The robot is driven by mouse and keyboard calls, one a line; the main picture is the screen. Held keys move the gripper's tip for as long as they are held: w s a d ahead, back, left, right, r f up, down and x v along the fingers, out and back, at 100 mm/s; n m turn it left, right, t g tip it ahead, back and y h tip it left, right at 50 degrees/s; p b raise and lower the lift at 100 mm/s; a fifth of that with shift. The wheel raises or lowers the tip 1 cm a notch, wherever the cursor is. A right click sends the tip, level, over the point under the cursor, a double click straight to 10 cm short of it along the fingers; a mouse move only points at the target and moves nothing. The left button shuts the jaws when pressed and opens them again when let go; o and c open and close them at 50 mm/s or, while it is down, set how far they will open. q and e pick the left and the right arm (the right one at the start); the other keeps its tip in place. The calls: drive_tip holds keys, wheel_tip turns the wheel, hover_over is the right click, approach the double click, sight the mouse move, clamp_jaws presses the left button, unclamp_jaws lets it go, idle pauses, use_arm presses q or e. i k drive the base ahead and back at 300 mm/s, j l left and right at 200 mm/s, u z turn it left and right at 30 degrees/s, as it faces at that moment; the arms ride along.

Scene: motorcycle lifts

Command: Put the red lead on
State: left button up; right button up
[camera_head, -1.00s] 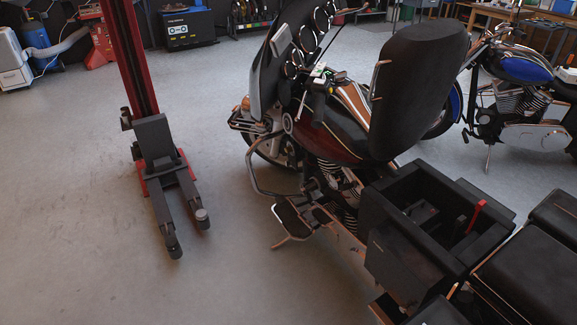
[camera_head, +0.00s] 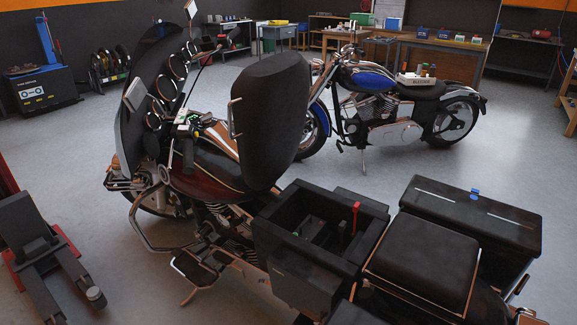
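A thin red lead (camera_head: 355,217) stands up at the right inner side of an open black box-like compartment (camera_head: 268,228) on the near motorcycle. Its lower end is lost in the dark inside, where I cannot make out the battery or its terminals. The black front seat (camera_head: 268,120) is tipped up on end in front of the compartment. Neither of my grippers shows in this view.
A padded black rear seat (camera_head: 422,262) and a black side case (camera_head: 475,212) lie right of the compartment. A red lift post's dark base (camera_head: 35,240) stands at left. A blue motorcycle (camera_head: 385,100) stands behind. Grey floor (camera_head: 345,178) is open between the motorcycles.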

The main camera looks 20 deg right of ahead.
sight(356, 207)
drive_tip(key=z, duration=1.2)
